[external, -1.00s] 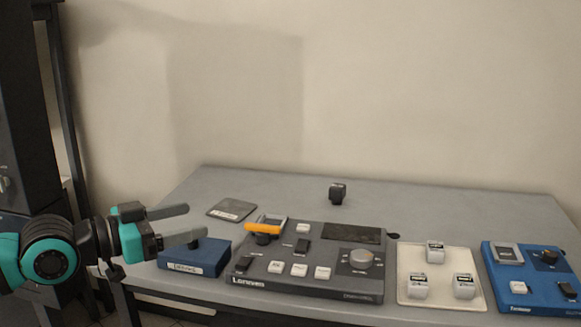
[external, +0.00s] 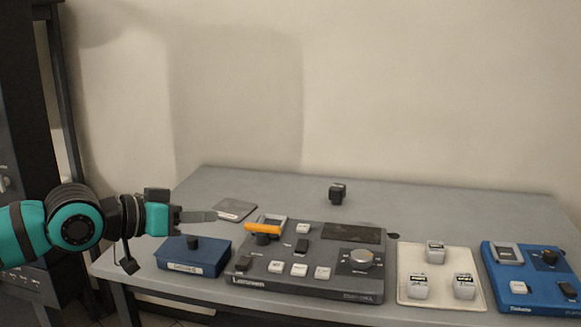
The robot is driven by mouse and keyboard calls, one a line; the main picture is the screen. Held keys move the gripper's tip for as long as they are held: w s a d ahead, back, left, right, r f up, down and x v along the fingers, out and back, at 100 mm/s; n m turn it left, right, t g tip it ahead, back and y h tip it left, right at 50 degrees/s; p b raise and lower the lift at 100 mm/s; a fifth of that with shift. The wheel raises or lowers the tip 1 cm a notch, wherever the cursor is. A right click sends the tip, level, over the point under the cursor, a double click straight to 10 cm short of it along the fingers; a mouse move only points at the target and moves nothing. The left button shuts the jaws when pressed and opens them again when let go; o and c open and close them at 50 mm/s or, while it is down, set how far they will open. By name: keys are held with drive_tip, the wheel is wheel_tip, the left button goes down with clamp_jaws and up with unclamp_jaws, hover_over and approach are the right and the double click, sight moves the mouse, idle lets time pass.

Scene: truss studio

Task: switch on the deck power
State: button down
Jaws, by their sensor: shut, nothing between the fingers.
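My gripper (external: 198,216) is shut and empty, pointing right above the blue box at the left of the table. The blue box (external: 208,260) has a black knob or switch (external: 193,242) on top and a white label too small to read. The dark grey deck (external: 262,279) stands to its right, apart from my fingertips. It carries an orange lever (external: 263,229), dark rocker-like switches (external: 244,263) (external: 302,246), white buttons (external: 299,270) and a silver dial (external: 361,258). I cannot tell which control is the deck power, nor any switch's position.
A cream tray (external: 408,299) with white blocks and a blue device (external: 515,260) with a dial stand at the right. A small black block (external: 338,193) stands at the back. A grey pad (external: 234,210) lies behind my gripper.

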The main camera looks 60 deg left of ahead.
drive_tip(key=w+a+f+n+g, duration=0.2)
drive_tip(key=w+a+n+g, duration=0.2)
drive_tip(key=w+n+g, duration=0.5)
drive_tip(key=n+g+h, duration=0.1)
drive_tip(key=n+g, duration=0.4)
drive_tip(key=n, duration=0.6)
hover_over(241, 264)
drive_tip(key=f, duration=0.2)
drive_tip(key=n+g, duration=0.1)
drive_tip(key=w+a+n, duration=0.1)
drive_tip(key=n, duration=0.1)
drive_tip(key=shift+w+a+r+g+h, duration=0.25)
drive_tip(key=shift+a+r+g+h, duration=0.05)
drive_tip(key=shift+g, duration=0.1)
drive_tip(key=shift+f, duration=0.1)
drive_tip(key=f, duration=0.4)
drive_tip(key=d+f, duration=0.1)
drive_tip(key=f, duration=0.4)
drive_tip(key=s+f, duration=0.1)
drive_tip(key=f, duration=0.3)
drive_tip(key=shift+s+d+f, duration=0.1)
drive_tip(key=shift+d+f, duration=0.05)
drive_tip(key=shift+f, duration=0.2)
drive_tip(key=shift+s+f, duration=0.1)
drive_tip(key=shift+f, duration=0.1)
